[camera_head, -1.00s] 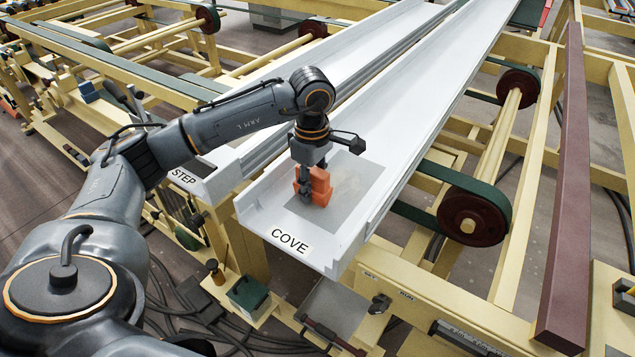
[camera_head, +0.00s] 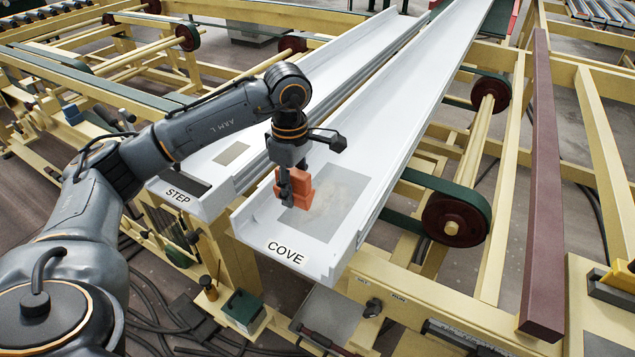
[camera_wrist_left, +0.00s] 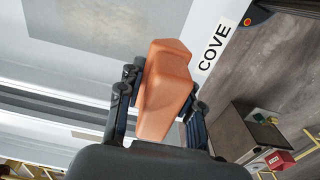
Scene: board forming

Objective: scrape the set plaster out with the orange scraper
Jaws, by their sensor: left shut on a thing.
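My left gripper (camera_head: 289,195) is shut on the orange scraper (camera_head: 299,187), which it holds upright at the near end of the white COVE trough (camera_head: 260,227). The scraper is close to the trough's left wall, at the left edge of a grey rectangular patch (camera_head: 343,195) on the floor. A faint, paler smear shows on that patch; I cannot tell whether it is the set plaster. In the left wrist view the scraper (camera_wrist_left: 164,88) sits between both fingers. Whether its lower edge touches the trough is unclear. My right gripper is not in view.
The STEP trough (camera_head: 200,165) runs alongside on the left, with a small tan patch (camera_head: 232,153) in it. A green belt on a dark roller (camera_head: 455,220) lies to the right. A dark red beam (camera_head: 545,190) stands farther right. The COVE trough's far part is clear.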

